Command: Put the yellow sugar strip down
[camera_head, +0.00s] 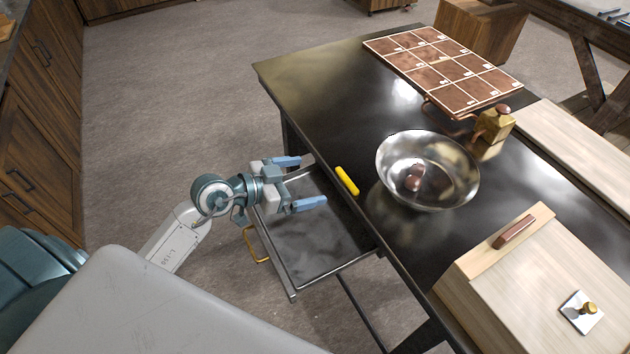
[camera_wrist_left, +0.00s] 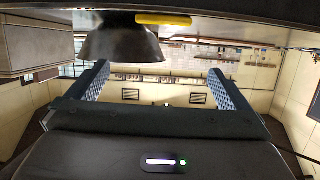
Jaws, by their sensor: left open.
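The yellow sugar strip (camera_head: 346,180) lies on the dark table (camera_head: 330,85) close to its left edge, left of the metal bowl (camera_head: 440,158). My left gripper (camera_head: 312,181) is open and empty, with its two blue fingers pointing toward the strip from just off the table edge. A gap shows between fingertips and strip. In the left wrist view the strip (camera_wrist_left: 163,19) shows at the top, beyond the open fingers, with the bowl (camera_wrist_left: 120,42) beside it. My right gripper is not in view.
An open drawer (camera_head: 318,262) with a yellow handle (camera_head: 255,245) sticks out under my left gripper. A brown gridded board (camera_head: 445,65) is at the far side of the table, with a brass block (camera_head: 494,126) near it. A pale wooden box (camera_head: 535,290) stands at lower right.

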